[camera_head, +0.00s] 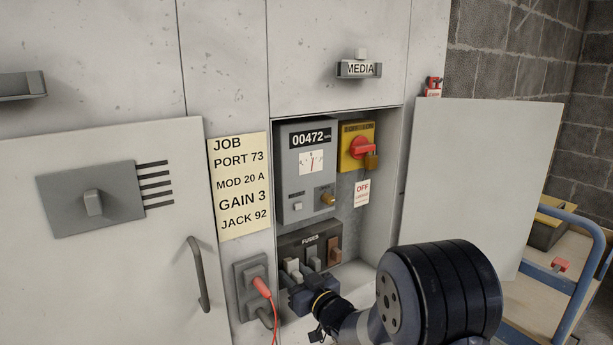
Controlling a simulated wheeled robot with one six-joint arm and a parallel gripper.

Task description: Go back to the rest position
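My gripper (300,288) is at the lower front of the open cabinet recess, in front of the fuse box (309,241) labelled FUSES. It is dark and small in view, and its fingertips blend with the fuses behind. I cannot tell whether they touch a fuse or whether the gripper is open or shut. Pale fuses (313,262) and a brown one (335,250) show in the box. My arm comes in from the lower right and hides the recess floor there.
A grey meter (302,209) reads 00472. A yellow switch (352,134) with red knob and padlock hangs beside it, above an OFF tag (362,193). The open door (480,180) stands right. A socket (252,272) holds a red plug (261,287). A blue-railed cart (580,262) stands far right.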

